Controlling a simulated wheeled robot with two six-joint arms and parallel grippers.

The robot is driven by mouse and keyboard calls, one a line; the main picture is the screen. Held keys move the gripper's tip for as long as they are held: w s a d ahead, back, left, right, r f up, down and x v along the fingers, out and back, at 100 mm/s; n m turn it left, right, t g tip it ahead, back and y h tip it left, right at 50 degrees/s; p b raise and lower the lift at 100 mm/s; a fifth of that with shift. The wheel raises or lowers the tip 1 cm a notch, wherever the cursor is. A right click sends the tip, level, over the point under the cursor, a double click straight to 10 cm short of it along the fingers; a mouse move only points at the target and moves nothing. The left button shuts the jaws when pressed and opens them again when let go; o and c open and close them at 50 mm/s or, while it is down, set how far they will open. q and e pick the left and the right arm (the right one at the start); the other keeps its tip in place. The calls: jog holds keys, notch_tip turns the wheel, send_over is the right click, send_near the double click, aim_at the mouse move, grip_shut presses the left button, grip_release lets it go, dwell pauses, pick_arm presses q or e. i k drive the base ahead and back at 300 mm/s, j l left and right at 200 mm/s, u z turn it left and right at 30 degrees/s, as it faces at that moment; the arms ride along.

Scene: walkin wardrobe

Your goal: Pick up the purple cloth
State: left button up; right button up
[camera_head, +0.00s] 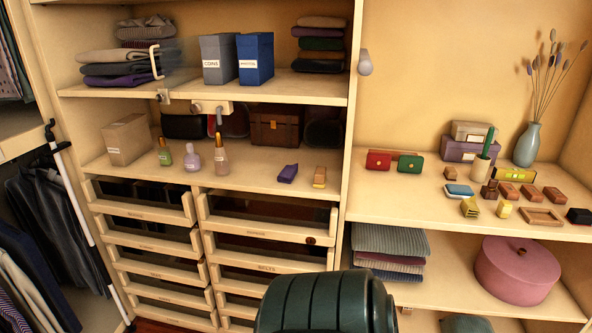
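A small purple folded item (288,173), which looks like the purple cloth, lies on the middle shelf board (250,182) of the left unit, toward its right end. It is apart from the things around it. A small orange-brown item (320,177) stands just to its right. Neither of my grippers shows in the head view.
A pinkish-brown bottle (221,155) and other bottles stand to the left on the same shelf. A brown case (276,127) sits behind. Drawers (265,232) lie below, and an upright panel (349,140) closes the right side. Bare shelf lies left of the purple item.

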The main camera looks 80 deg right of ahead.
aim_at(287, 175)
jog(key=z, duration=2.5)
